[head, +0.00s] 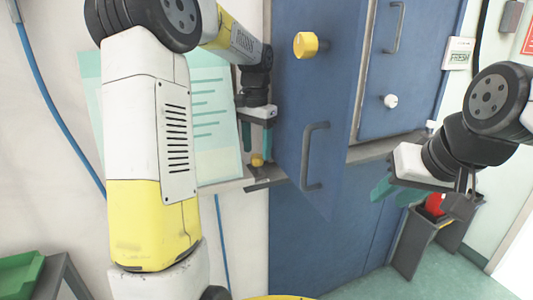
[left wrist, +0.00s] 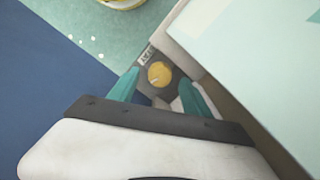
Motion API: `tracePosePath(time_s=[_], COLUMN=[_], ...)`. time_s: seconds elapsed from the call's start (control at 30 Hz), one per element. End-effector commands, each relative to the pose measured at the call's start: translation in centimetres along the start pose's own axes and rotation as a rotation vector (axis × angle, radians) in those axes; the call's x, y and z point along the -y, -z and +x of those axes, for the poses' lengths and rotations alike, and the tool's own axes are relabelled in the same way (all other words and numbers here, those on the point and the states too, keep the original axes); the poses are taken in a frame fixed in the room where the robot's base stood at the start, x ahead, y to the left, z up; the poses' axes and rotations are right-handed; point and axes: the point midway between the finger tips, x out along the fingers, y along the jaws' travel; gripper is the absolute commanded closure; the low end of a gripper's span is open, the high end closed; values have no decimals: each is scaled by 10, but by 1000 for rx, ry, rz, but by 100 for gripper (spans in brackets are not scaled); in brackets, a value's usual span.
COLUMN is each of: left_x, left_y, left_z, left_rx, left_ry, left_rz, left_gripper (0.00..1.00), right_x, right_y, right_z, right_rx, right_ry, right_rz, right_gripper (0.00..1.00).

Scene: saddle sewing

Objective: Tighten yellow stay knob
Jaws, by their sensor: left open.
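A small round yellow knob (head: 257,160) sits on a dark bracket at the left edge of the blue cabinet. In the left wrist view the yellow knob (left wrist: 159,74) shows beside a small label, framed between my teal fingertips. My left gripper (head: 257,148) points down just above the knob, open, with one finger to each side. I cannot tell if the fingers touch it. My right gripper (head: 394,193) is apart to the right, in front of the cabinet, with its teal fingers spread and nothing visible between them.
An open blue door (head: 300,110) with a larger yellow knob (head: 305,45) and a grey handle (head: 314,157) stands just right of my left gripper. A pale printed sheet (head: 210,120) is close on its left.

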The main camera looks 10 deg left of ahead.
Motion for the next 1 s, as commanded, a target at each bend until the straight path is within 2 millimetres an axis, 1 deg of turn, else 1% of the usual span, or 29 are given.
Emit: tracePosePath(time_s=[0.03,0.1,0.2,0.47,0.5,0.67,0.7,0.77,0.8,1.0], left_x=[0,0,0,0,0,0,0,0,0,0], left_y=[0,0,0,0,0,0,0,0,0,0], left_z=[8,15,21,23,23,23,23,23,23,22], left_rx=[2,1,0,-1,-1,-1,-1,-1,-1,-1], left_ry=[-1,-1,0,1,1,1,1,1,1,1], left_rz=[0,0,-1,-1,0,0,0,0,0,15], left_gripper=[43,43,43,43,45,76,84,96,100,100], right_x=[0,0,0,0,0,0,0,0,0,0], right_y=[0,0,0,0,0,0,0,0,0,0], right_z=[0,0,0,0,0,0,0,0,0,0], right_rx=[0,0,0,0,0,0,0,0,0,0], right_ry=[0,0,0,0,0,0,0,0,0,0], right_rz=[0,0,0,0,0,0,0,0,0,0], right_gripper=[66,66,66,66,66,66,66,66,66,66])
